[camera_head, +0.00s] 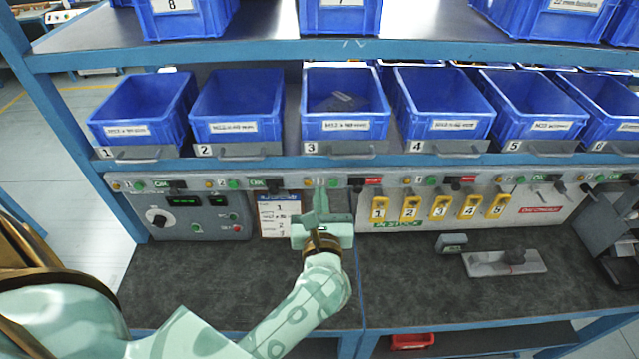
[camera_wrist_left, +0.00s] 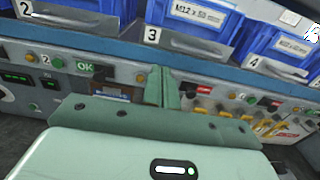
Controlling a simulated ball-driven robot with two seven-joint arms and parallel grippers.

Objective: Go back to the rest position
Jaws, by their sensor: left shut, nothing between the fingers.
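My left gripper (camera_head: 320,199) reaches up from the bottom left in the head view, in front of the button strip below the bin numbered 3. Its pale green fingers are shut with nothing between them. In the left wrist view the closed fingers (camera_wrist_left: 162,88) point at the strip, just under bin 3 (camera_wrist_left: 187,30). Whether the fingertips touch the strip cannot be told. The left forearm crosses over the dark bench top (camera_head: 215,285). My right gripper does not show in either view.
Blue numbered bins (camera_head: 345,127) stand in a row on the shelf above the strip. A control box (camera_head: 197,217) is at the left, yellow numbered tags (camera_head: 440,207) at the right. A grey plate (camera_head: 503,263) lies on the right bench. A red bin (camera_head: 412,341) sits below.

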